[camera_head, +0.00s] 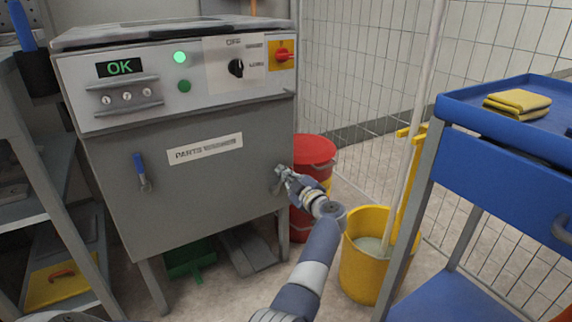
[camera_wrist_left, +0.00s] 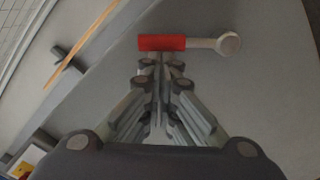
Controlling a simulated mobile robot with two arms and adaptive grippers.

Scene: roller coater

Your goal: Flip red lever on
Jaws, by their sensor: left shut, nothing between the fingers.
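The red lever (camera_wrist_left: 162,43) shows in the left wrist view as a red grip on a short metal arm, with a round pivot at its right end. It lies across the picture just beyond the fingertips of my left gripper (camera_wrist_left: 162,68). The fingers are shut with nothing between them; I cannot tell whether they touch the grip. In the head view my left gripper (camera_head: 283,177) is at the right side of the front of the grey parts washer (camera_head: 125,215). There the red grip is not clearly seen, likely behind the gripper. My right gripper is not in view.
A blue-handled lever (camera_head: 140,168) hangs on the washer's left front. A red switch (camera_head: 283,55) sits on the upper panel. A red bin (camera_head: 315,150), a yellow mop bucket (camera_head: 362,280) and a blue cart (camera_head: 480,155) stand to the right. A shelf (camera_head: 38,150) is at left.

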